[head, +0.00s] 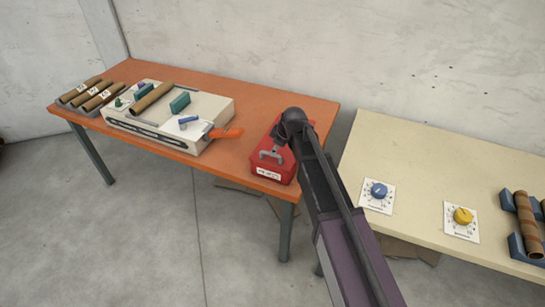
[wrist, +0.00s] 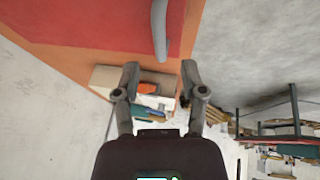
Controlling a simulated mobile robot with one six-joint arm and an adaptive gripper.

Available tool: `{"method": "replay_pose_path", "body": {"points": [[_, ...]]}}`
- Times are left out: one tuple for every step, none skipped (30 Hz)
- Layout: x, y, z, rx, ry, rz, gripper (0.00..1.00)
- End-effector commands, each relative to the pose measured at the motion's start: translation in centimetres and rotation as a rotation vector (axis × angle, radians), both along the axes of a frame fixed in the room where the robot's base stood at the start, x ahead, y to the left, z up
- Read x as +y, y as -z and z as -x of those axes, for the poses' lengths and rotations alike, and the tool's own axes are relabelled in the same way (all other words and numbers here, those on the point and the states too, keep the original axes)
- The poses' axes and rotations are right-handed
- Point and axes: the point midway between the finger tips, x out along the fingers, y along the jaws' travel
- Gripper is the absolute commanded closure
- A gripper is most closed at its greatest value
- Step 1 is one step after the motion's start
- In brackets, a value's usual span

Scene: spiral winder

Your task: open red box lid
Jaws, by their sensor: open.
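The red box (head: 268,171) stands at the right end of the orange table, with a white label on its front. Its lid looks closed. A grey handle (head: 272,155) sticks out from it. My arm hides the box's right and back parts in the head view. In the wrist view the red box (wrist: 80,22) fills the upper left, and the grey handle (wrist: 160,28) hangs just past my fingertips. My gripper (wrist: 160,68) is open and empty, its two fingers apart, with the handle roughly in line with the gap. My fingers cannot be made out in the head view.
The orange table (head: 310,98) also bears a cream winder (head: 215,112) with an orange lever (head: 226,132), and several brown tubes (head: 91,93) at far left. A cream table (head: 400,150) at right carries a blue dial (head: 379,190), a yellow dial (head: 463,216) and a tube in a holder.

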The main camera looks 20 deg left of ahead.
Motion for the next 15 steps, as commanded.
{"method": "replay_pose_path", "body": {"points": [[0.2,0.8,-0.2,0.000,0.000,0.000,0.46],[0.3,1.1,-0.2,0.000,0.000,0.000,0.46],[0.4,1.4,-0.3,0.000,0.000,0.000,0.46],[0.5,1.6,-0.4,0.000,0.000,0.000,0.46],[0.6,1.8,-0.4,0.000,0.000,0.000,0.46],[0.7,2.1,-0.5,0.000,0.000,0.000,0.46],[0.8,2.3,-0.6,0.000,0.000,0.000,0.46],[0.9,2.5,-0.6,-0.001,0.000,0.000,0.46],[1.0,2.8,-0.7,-0.001,0.000,0.000,0.46],[1.1,3.0,-0.7,-0.001,0.000,0.000,0.46],[1.1,3.1,-0.8,-0.001,0.000,0.000,0.46],[1.2,3.3,-0.8,-0.001,0.000,0.000,0.46],[1.3,3.5,-0.8,-0.001,0.001,0.000,0.46],[1.3,3.6,-0.9,-0.001,0.001,0.000,0.46],[1.4,3.7,-0.9,-0.001,0.001,0.000,0.46]]}}
